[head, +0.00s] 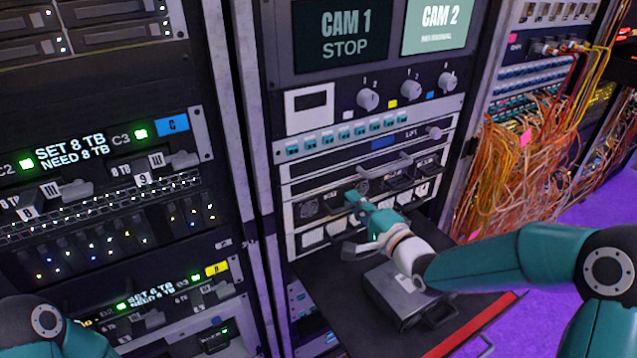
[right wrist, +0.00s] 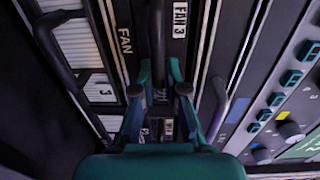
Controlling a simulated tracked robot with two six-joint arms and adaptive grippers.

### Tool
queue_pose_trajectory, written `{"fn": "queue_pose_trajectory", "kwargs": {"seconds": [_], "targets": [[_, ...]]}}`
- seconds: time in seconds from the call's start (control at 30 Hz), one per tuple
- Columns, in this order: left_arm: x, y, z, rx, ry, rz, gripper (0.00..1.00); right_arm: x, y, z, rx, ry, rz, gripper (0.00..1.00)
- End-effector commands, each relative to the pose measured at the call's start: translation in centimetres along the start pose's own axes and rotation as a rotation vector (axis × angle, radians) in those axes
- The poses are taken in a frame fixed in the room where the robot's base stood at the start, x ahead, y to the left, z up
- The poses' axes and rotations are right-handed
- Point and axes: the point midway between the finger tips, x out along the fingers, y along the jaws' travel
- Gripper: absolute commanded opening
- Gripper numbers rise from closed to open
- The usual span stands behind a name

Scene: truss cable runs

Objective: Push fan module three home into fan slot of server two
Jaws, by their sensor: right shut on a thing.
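In the right wrist view, fan module three (right wrist: 180,20) shows a white FAN 3 label beside a dark upright handle (right wrist: 157,45). My right gripper (right wrist: 159,92) is shut on this handle, with one finger on either side. In the head view, my right gripper (head: 353,198) is at the front of a server (head: 292,212) in the middle rack, among its dark fan faces. It hides part of the module it holds, so I cannot tell how deep the module sits. My left gripper is out of view; only part of that arm shows at the lower left.
A grey box with a handle (head: 400,298) lies on a dark pulled-out shelf (head: 462,312) with a red front edge, below my right arm. Control knobs (head: 410,90) and screens sit above. Orange cables (head: 520,150) hang at the right.

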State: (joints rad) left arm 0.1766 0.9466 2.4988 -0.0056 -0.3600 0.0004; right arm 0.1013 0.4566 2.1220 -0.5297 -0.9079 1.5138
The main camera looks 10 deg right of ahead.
Motion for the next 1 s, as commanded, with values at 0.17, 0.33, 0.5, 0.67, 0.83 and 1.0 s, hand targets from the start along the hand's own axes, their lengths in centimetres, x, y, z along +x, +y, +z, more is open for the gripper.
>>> {"fn": "queue_pose_trajectory", "kwargs": {"seconds": [0.17,0.33,0.5,0.67,0.83,1.0], "targets": [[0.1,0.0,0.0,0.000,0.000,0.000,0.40,-0.3,0.2,0.1,0.002,-0.001,0.006,0.00],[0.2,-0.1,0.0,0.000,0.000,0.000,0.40,-0.7,0.3,0.1,0.002,-0.001,0.009,0.00],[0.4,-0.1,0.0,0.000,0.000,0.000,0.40,-1.2,0.4,0.1,0.003,-0.001,0.010,0.00],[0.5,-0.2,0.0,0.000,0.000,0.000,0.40,-1.7,0.4,0.0,0.004,0.000,0.011,0.00],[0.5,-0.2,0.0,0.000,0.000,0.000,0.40,-2.0,0.4,0.1,0.004,0.000,0.012,0.00],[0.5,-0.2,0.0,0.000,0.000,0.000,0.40,-2.1,0.4,0.1,0.004,-0.001,0.012,0.00]]}}
